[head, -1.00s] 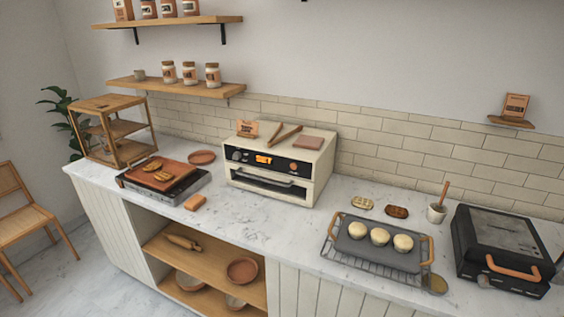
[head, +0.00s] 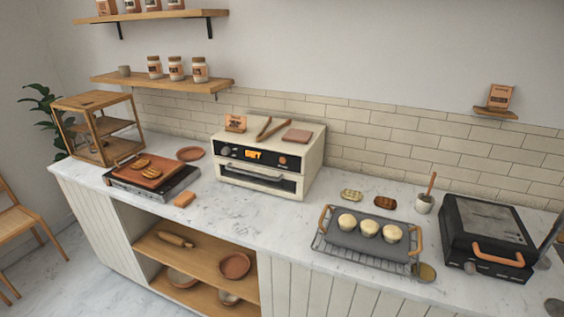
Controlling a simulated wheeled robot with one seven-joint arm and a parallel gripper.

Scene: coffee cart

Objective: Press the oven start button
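The oven (head: 312,160) is a cream countertop box standing on the marble counter against the tiled wall. Its black front panel (head: 268,159) has a lit orange display (head: 254,154) that seems to read "SET". A pale round knob (head: 225,151) is left of the display, and a small round orange-tinted control (head: 282,161) is right of it. Which of these is the start button I cannot tell at this size. The oven door with its bar handle (head: 254,174) looks closed. My gripper is not in the head view.
A tray (head: 338,250) with three dough balls, on a wire rack, lies right of the oven. A black press (head: 487,235) stands farther right. A griddle with a board (head: 150,183) is at left. The counter (head: 255,220) before the oven is mostly clear.

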